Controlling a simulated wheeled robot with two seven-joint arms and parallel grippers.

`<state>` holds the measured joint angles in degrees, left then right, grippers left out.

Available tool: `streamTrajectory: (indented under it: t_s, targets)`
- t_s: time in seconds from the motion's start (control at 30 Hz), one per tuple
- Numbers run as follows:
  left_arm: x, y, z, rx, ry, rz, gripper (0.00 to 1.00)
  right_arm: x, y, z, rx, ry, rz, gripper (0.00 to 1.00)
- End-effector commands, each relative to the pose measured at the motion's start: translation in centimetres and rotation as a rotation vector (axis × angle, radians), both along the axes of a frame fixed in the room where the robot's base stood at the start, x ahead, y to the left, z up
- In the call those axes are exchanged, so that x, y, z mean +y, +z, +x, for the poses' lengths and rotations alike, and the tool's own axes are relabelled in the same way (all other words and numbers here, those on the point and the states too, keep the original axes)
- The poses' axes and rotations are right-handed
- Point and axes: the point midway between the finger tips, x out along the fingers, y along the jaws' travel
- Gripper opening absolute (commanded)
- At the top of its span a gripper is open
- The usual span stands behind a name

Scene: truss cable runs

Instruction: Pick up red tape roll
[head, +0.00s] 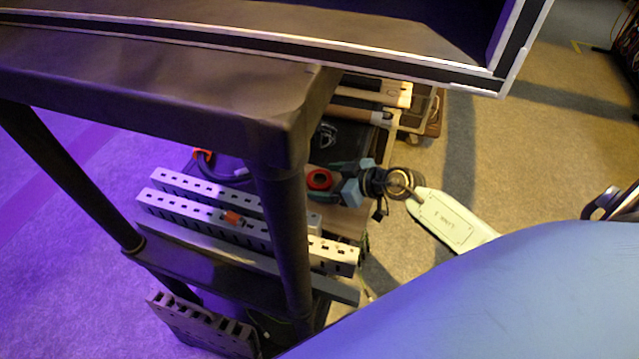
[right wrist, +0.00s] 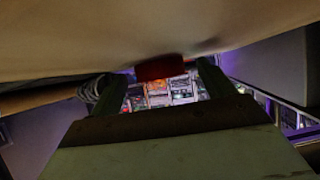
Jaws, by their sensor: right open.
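The red tape roll (head: 319,179), a small ring with a dark centre, lies on the cart's lower shelf behind the front post in the head view. My right gripper (head: 342,186) reaches in from the right, its pale blue fingers close to the roll's right side. In the right wrist view, a dark red object (right wrist: 160,68), apparently the same roll, shows ahead between the spread green fingers of my right gripper (right wrist: 162,82). The fingers are open and do not appear shut on it; exact contact cannot be told. My left gripper is not in view.
The cart's upper shelf (head: 150,85) overhangs the roll, and a dark post (head: 283,245) stands left of it. Slotted grey cable ducts (head: 205,218) lie at left. Handled tools (head: 360,112) lie behind. A black case (head: 380,65) sits on top. Open floor (head: 540,150) is right.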

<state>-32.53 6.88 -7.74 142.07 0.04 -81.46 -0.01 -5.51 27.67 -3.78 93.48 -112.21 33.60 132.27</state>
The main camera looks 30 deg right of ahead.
Motion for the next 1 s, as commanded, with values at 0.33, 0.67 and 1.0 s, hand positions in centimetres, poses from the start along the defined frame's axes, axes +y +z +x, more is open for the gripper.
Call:
streamTrajectory:
  t_s: [0.33, 0.67, 1.0]
  targets:
    - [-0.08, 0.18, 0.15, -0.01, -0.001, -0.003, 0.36, 0.05, 0.01, 0.08, 0.0, 0.0, 0.0, 0.69]
    - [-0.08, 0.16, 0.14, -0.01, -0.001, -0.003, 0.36, 0.05, 0.0, 0.07, 0.0, 0.0, 0.0, 0.33]
    - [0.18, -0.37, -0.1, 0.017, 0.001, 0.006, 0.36, 0.05, 0.46, 0.06, 0.0, 0.0, 0.0, 0.33]
